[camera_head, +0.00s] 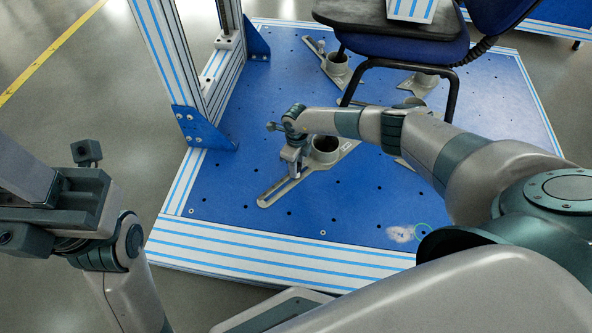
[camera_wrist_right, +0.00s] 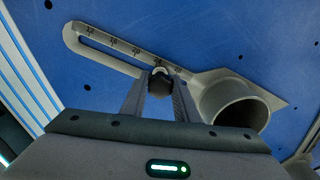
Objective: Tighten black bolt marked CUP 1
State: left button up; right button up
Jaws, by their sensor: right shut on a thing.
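A grey slotted bracket with a round cup (camera_head: 325,146) lies flat on the blue plate, and it also fills the upper part of the right wrist view (camera_wrist_right: 236,93). A black bolt (camera_wrist_right: 159,84) stands at the slot's cup end. My right gripper (camera_head: 291,172) points down over the slot beside the cup. In the wrist view its two fingers (camera_wrist_right: 159,98) flank the bolt and are shut on it. The bolt is hidden in the head view, and no CUP 1 marking is readable. My left gripper (camera_head: 62,205) is at the far left, off the plate; its jaws are unclear.
The blue plate (camera_head: 250,170) has several bolt holes and striped edges. A striped upright frame (camera_head: 168,60) stands to the left. A dark blue chair (camera_head: 400,45) stands behind, its legs near more cup brackets (camera_head: 338,68). The plate's front left is clear.

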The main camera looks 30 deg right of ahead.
jog(key=shift+r+m+p, duration=0.15)
jog(key=shift+m+p, duration=0.75)
jog(key=shift+m, duration=0.2)
jog(key=shift+m+p, duration=0.35)
jog(key=shift+m, duration=0.55)
jog(key=o, duration=1.1)
jog(key=shift+c, duration=0.2)
